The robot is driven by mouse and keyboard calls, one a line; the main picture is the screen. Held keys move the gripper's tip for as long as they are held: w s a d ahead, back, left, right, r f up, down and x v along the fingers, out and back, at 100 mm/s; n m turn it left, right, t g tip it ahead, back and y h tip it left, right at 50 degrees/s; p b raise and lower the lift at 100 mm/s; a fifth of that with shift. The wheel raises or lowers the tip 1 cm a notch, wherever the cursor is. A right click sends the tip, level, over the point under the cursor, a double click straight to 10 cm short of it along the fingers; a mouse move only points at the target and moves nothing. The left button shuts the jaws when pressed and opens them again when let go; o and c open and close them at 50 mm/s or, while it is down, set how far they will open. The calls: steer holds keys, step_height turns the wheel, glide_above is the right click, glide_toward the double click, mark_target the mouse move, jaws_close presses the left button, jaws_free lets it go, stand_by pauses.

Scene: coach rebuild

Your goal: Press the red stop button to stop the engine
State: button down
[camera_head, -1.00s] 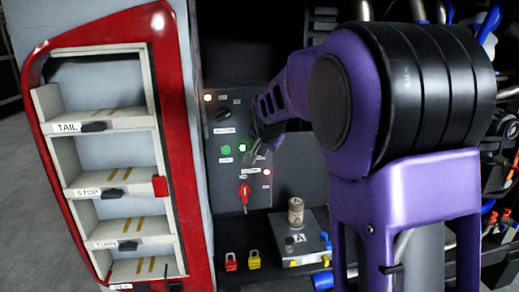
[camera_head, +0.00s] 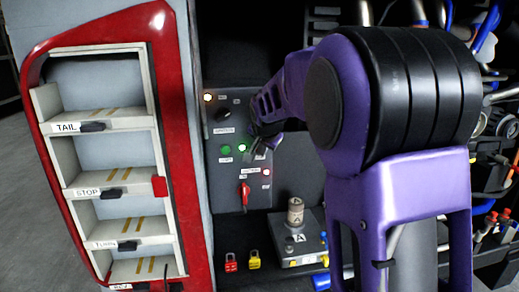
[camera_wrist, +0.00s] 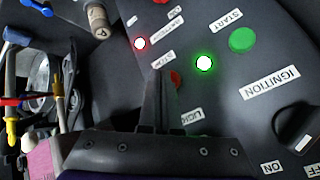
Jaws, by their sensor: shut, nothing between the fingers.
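The red stop button (camera_wrist: 175,79) shows in the wrist view beside a label reading STOP (camera_wrist: 162,61). It is partly hidden by my gripper (camera_wrist: 158,76), whose shut, empty fingers point at the panel right beside it. I cannot tell whether the fingertips touch the button. In the head view my gripper (camera_head: 253,149) is at the control panel (camera_head: 230,110), and the red button cannot be made out there. A green lamp (camera_wrist: 204,63) glows close to the button.
The green START button (camera_wrist: 242,40) and the dark IGNITION knob (camera_wrist: 298,128) are nearby. A red lamp (camera_wrist: 140,43) is lit by the BATTERY label. A red switch handle (camera_head: 244,192) sits lower on the panel. Padlocks (camera_head: 254,260) and a stamp-like block (camera_head: 297,215) stand below.

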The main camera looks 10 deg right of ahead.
steer(key=shift+w, duration=0.6)
stand_by(0.7)
steer(key=shift+s, duration=0.15)
stand_by(0.3)
steer(key=shift+s+b, duration=0.65)
steer(key=shift+s, duration=0.15)
steer(key=shift+s, duration=0.1)
steer(key=s+b, duration=0.3)
steer(key=s, duration=0.1)
steer(key=shift+s, duration=0.4)
steer(key=shift+d+r, duration=0.1)
